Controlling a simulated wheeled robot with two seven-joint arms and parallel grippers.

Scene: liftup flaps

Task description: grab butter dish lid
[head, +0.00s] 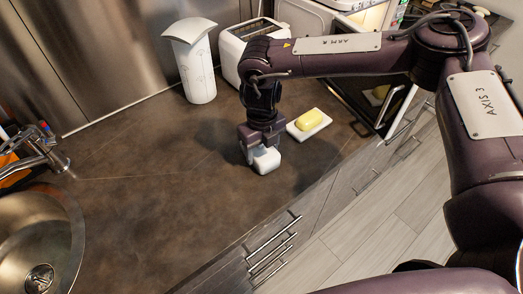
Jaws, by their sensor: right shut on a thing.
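The white butter dish lid (266,160) is in the jaws of my right gripper (262,146), low over the brown counter. I cannot tell whether the lid touches the counter. The butter dish base (319,127) is a white plate on the counter just right of the gripper. A yellow block of butter (309,117) lies uncovered on it. The gripper fingers partly hide the lid's top and sides. My left gripper does not show.
A white toaster (229,51) and a white cylindrical holder (196,72) stand at the back. A sink (30,235) with a metal faucet (42,147) is at the left. The counter (165,185) left of the gripper is clear. Drawers with handles run below the front edge.

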